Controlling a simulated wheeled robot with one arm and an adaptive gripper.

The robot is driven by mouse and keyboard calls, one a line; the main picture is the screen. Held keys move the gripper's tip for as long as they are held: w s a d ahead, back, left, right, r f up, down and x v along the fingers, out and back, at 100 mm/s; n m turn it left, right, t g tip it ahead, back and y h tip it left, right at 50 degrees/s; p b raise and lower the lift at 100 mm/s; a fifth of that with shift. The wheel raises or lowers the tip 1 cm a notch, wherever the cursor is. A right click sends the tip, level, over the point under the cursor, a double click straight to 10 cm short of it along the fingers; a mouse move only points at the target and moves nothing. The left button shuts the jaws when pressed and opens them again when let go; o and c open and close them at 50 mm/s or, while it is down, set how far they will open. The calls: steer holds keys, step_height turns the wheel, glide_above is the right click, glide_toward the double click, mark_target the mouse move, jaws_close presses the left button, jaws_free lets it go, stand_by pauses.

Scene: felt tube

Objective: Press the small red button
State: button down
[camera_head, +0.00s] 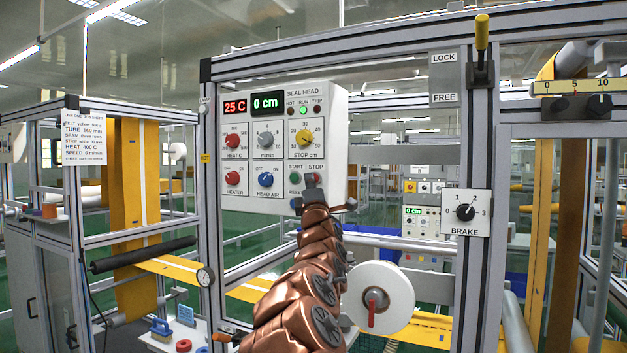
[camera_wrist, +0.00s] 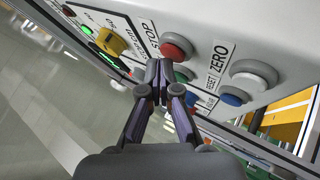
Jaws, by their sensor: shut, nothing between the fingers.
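The small red button (camera_wrist: 176,46) sits beside the STOP label in the wrist view, on the white SEAL HEAD panel (camera_head: 277,98). In the head view my gripper covers most of the spot under the STOP label. My gripper (camera_head: 311,181) is at the lower right of the panel. In the wrist view my gripper (camera_wrist: 158,69) is shut and empty, its tips just below and left of the red button. I cannot tell whether they touch the panel.
A yellow knob (camera_head: 304,138) sits above my gripper in the head view. A brake dial (camera_head: 465,212) is on the right post.

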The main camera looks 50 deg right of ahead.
steer(key=shift+d, duration=0.4)
stand_by(0.4)
steer(key=shift+a, duration=0.1)
stand_by(0.3)
steer(key=shift+s+a+b, duration=0.2)
steer(key=shift+a+b, duration=0.35)
steer(key=shift+a, duration=0.1)
steer(key=a+b, duration=0.1)
steer(key=a, duration=0.1)
steer(key=s+a+b, duration=0.1)
steer(key=a, duration=0.2)
steer(key=shift+s+b, duration=0.2)
steer(key=shift+b, duration=0.1)
stand_by(0.8)
